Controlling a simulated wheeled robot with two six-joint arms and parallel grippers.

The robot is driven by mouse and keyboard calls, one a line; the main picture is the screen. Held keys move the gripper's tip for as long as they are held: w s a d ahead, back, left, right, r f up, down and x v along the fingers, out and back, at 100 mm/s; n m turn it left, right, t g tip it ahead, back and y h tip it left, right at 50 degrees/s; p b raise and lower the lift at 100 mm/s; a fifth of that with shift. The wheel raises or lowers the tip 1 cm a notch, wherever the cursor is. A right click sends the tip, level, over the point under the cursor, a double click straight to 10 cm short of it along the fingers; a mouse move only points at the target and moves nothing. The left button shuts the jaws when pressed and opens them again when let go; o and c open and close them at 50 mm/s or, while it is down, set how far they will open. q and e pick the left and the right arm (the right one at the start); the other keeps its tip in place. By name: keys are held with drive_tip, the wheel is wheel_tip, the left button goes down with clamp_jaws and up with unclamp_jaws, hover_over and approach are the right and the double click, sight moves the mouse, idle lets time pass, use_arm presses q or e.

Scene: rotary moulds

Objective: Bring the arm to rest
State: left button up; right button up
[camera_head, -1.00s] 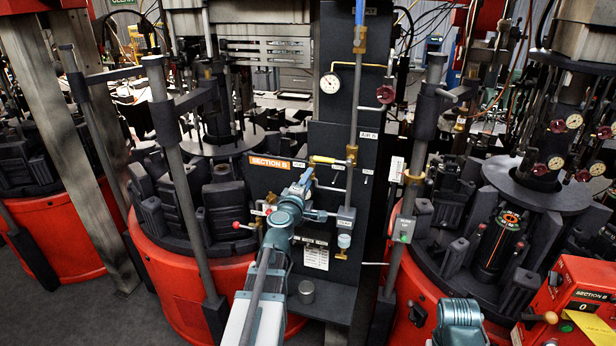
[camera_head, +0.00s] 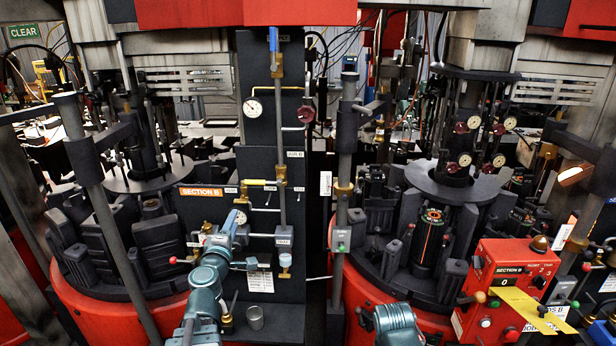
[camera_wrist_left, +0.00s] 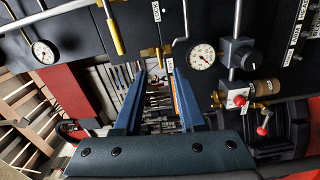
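My left arm, teal and grey, comes up from the bottom in the head view. Its left gripper (camera_head: 234,219) is in front of the dark Section B panel (camera_head: 263,150). In the left wrist view the left gripper (camera_wrist_left: 157,78) shows two blue fingers standing well apart, with nothing held between them. The panel's gauge (camera_wrist_left: 201,57) and brass fittings are beyond the fingers. A teal part of my right arm (camera_head: 398,326) shows at the bottom of the head view; its gripper is not seen.
Red-based rotary moulds stand left (camera_head: 115,308) and right (camera_head: 362,290) of the panel. A red Section B control box (camera_head: 480,322) with a yellow tag (camera_head: 530,308) is at the lower right. Grey posts (camera_head: 105,215) stand close by.

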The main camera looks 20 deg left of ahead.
use_arm(q)
drive_tip(key=s+d+f+m+g+h+b, duration=0.1)
drive_tip(key=d+f+m+g+h, duration=0.5)
drive_tip(key=d, duration=0.8)
drive_tip(key=s+d+f+m+g+h+b, duration=0.15)
drive_tip(key=d+f+m+h, duration=0.55)
drive_tip(key=d, duration=0.8)
drive_tip(key=s+d+f+m+g+y+b, duration=0.2)
drive_tip(key=s+d+f+m+g+y, duration=0.1)
drive_tip(key=s+d+f+m+g, duration=0.4)
drive_tip(key=s+a+f+m+g+y+b, duration=0.1)
drive_tip(key=s+a+f+m+g+y, duration=0.2)
drive_tip(key=s+f+y, duration=0.4)
drive_tip(key=s, duration=0.4)
drive_tip(key=shift+f+y, duration=0.3)
drive_tip(key=shift+w, duration=0.1)
